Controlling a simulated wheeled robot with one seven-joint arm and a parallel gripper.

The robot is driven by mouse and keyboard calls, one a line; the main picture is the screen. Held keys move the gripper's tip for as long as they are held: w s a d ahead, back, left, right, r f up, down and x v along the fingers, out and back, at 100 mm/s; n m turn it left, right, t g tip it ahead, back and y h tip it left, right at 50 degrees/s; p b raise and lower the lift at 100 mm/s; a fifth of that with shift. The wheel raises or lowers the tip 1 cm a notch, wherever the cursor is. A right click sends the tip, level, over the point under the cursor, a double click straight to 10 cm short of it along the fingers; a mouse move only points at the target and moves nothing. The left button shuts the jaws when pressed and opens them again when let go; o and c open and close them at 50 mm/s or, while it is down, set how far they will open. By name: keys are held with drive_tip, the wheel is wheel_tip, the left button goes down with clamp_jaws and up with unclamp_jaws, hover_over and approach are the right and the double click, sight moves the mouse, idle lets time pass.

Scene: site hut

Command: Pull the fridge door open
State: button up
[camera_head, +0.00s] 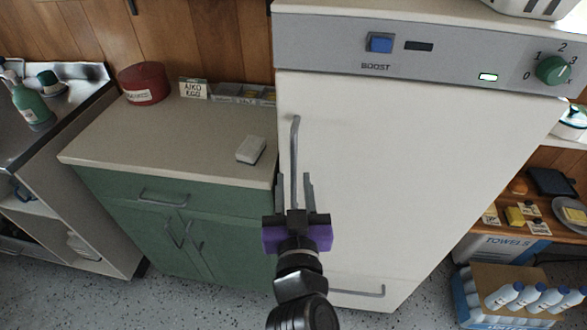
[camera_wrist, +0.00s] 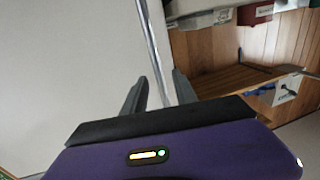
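The fridge door (camera_head: 400,160) is a large cream-white panel under a grey control strip, and it looks shut. Its upright grey bar handle (camera_head: 295,135) runs along the left edge. My gripper (camera_head: 294,182) is open in front of the door's left edge, one finger on each side of the handle's lower part. In the wrist view the handle (camera_wrist: 153,45) passes between the two dark fingers (camera_wrist: 160,92), with gaps on both sides. The door fills the left of that view (camera_wrist: 70,60). Whether the fingers reach past the bar is hard to tell.
A green cabinet (camera_head: 135,215) with a beige top (camera_head: 180,135) stands left of the fridge, bearing a white block (camera_head: 251,149) and a red tin (camera_head: 143,83). A lower drawer handle (camera_head: 355,291) is under the door.

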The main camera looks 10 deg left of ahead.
sight(294, 175)
drive_tip(key=shift+w+a, duration=0.15)
drive_tip(key=shift+w, duration=0.8)
drive_tip(key=shift+w+a, duration=0.1)
drive_tip(key=shift+w, duration=0.8)
clamp_jaws()
